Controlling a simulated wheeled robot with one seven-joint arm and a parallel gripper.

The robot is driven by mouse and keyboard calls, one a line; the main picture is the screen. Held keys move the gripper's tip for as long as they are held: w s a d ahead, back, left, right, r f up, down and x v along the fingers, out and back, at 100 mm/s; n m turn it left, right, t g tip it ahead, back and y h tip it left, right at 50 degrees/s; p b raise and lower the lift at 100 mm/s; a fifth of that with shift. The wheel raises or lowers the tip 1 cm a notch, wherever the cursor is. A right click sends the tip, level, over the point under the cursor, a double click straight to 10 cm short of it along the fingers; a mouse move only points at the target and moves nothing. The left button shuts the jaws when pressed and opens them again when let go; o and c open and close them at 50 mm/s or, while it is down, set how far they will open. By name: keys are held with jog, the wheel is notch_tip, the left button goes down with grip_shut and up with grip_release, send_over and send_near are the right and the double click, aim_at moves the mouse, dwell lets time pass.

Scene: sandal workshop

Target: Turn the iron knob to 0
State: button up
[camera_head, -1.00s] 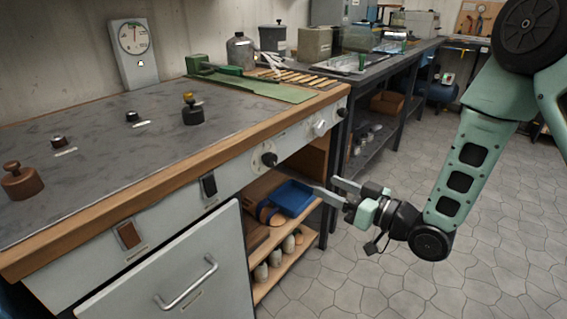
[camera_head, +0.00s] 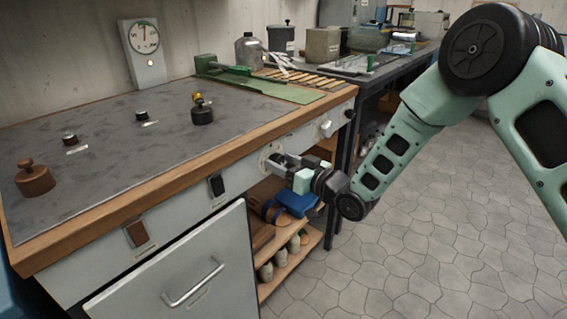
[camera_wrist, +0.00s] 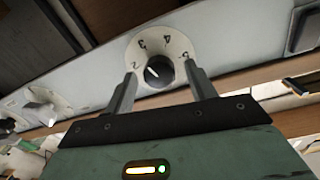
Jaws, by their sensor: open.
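A dark round knob (camera_wrist: 158,72) sits on a pale numbered dial (camera_wrist: 172,44) in the wrist view, on the front panel of the bench. The digits 2, 3, 4 and 5 show on the dial, and a white line on the knob points to the upper left in that view. My gripper (camera_wrist: 164,82) is open, with one finger on each side of the knob. I cannot tell whether the fingers touch it. In the head view my gripper (camera_head: 276,163) is at the panel and mostly hides the knob; part of the dial (camera_head: 264,154) shows.
A white knob (camera_head: 326,128) is to the right on the same panel, and a black switch (camera_head: 216,185) to the left. A cabinet door with a handle (camera_head: 193,283) is below. An open shelf holds a blue tray (camera_head: 297,203). The floor (camera_head: 430,220) at right is clear.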

jog(key=shift+w+a, duration=0.1)
jog(key=c, duration=1)
